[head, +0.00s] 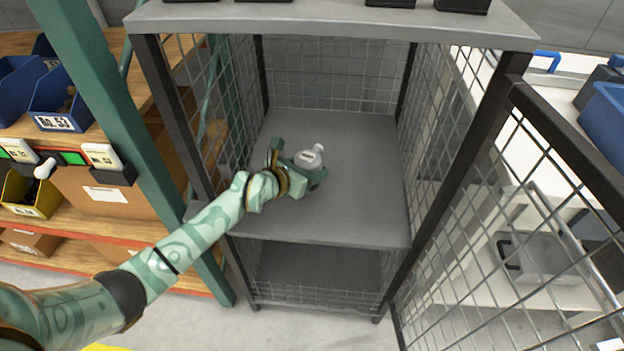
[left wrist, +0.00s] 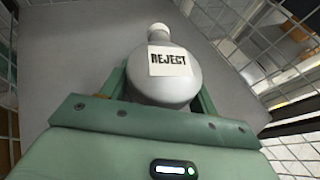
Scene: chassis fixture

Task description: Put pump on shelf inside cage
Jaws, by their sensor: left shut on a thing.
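The pump (head: 309,158) is a grey rounded body with a narrow neck. In the left wrist view the pump (left wrist: 162,72) bears a white label reading "REJECT". My left gripper (head: 300,172) is shut on it, with green fingers on both sides of the body. The gripper and pump are inside the cage, over its grey middle shelf (head: 360,200). I cannot tell whether the pump touches the shelf. The cage (head: 473,95) has dark posts and wire mesh walls, and its front is open. My right gripper does not show.
The cage door (head: 560,190) stands swung open at the right. A lower shelf (head: 310,268) lies below, and a top board (head: 330,20) above carries dark objects. A rack with blue bins (head: 62,103) and cardboard boxes stands left. The shelf around the pump is clear.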

